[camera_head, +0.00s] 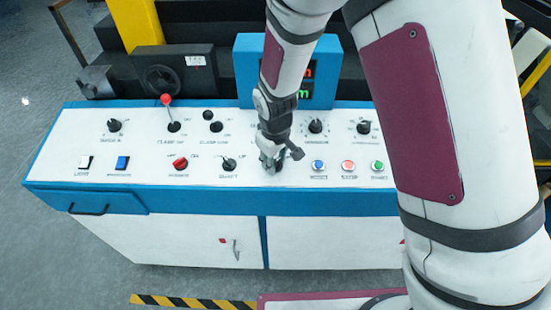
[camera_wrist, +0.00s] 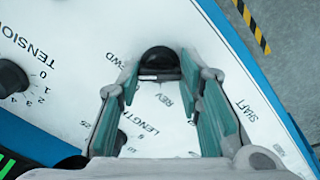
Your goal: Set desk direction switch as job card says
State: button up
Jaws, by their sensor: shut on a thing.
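The direction switch is a black round knob (camera_wrist: 160,60) on the white desk panel, with FWD printed at its upper left and REV below it in the wrist view. My gripper (camera_wrist: 162,78) has its green-padded fingers on either side of this knob, shut on it. A short pale mark shows on the knob's near edge; I cannot tell which label it points to. In the head view my gripper (camera_head: 271,160) reaches down to the front row of the desk (camera_head: 135,142) and hides the knob. No readable job card shows.
Left of my gripper are a black knob (camera_head: 229,164) and a red knob (camera_head: 180,163); right are a blue button (camera_head: 318,166), a red button (camera_head: 348,166) and a green button (camera_head: 377,166). A blue display box (camera_head: 244,70) stands behind. A red-tipped lever (camera_head: 168,102) rises at left.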

jog(key=o, duration=1.2)
jog(key=shift+c, duration=0.2)
notch_tip(320, 180, up, 12)
jog(key=s, duration=0.2)
jog(key=shift+f, duration=0.1)
jog(key=s+d+r+m+t, duration=0.2)
jog(key=s+d+r+m, duration=0.3)
jog(key=d+r, duration=0.7)
jog(key=s+d+r+m, duration=0.1)
jog(key=s+d+r, duration=0.2)
jog(key=s, duration=0.4)
jog(key=s+d+r+m+t, duration=0.1)
jog(key=s+d+r+m, duration=0.1)
jog(key=s+r, duration=0.3)
jog(key=shift+s+d+t, duration=0.3)
jog(key=shift+s+d, duration=0.25)
jog(key=shift+s, duration=0.7)
